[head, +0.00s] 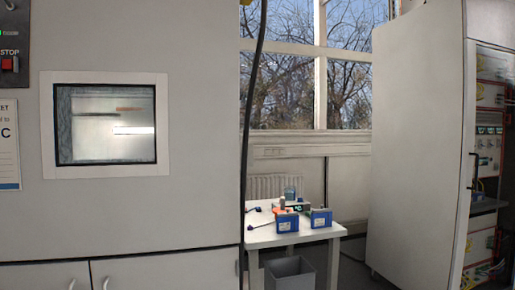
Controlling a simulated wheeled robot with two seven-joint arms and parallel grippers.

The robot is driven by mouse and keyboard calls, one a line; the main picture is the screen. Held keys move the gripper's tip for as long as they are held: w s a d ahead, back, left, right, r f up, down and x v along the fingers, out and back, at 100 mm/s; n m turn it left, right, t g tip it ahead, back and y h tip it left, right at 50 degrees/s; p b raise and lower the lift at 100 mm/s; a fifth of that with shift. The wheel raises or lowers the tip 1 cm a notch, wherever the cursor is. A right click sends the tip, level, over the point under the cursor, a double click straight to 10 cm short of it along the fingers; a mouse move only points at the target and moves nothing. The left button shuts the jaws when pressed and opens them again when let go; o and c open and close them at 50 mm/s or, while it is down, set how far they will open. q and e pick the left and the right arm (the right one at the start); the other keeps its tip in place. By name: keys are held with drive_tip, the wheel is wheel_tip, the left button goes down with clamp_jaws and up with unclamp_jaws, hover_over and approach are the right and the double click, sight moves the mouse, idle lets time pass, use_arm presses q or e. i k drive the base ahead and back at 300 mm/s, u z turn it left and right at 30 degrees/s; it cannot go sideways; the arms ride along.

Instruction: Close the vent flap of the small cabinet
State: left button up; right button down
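No vent flap that I can make out shows in the head view, and I cannot tell which unit is the small cabinet. A large light-grey cabinet (205,110) fills the left side, with a framed window (105,124) and lower doors (165,272) along the bottom edge. On the right stands a tall rack cabinet (485,150) with its pale door (415,140) swung open. Neither of my grippers is in view.
A white table (285,235) stands in the middle, holding two blue batteries (287,222) (320,218) and small items. A grey bin (290,273) is in front of it. A dark cable (252,85) hangs beside the large cabinet. Windows (300,75) are behind.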

sight(250, 146)
drive_tip(key=z, duration=0.75)
drive_tip(key=i, duration=1.85)
drive_tip(key=u, duration=1.15)
drive_tip(key=i, duration=0.65)
drive_tip(key=u, duration=0.65)
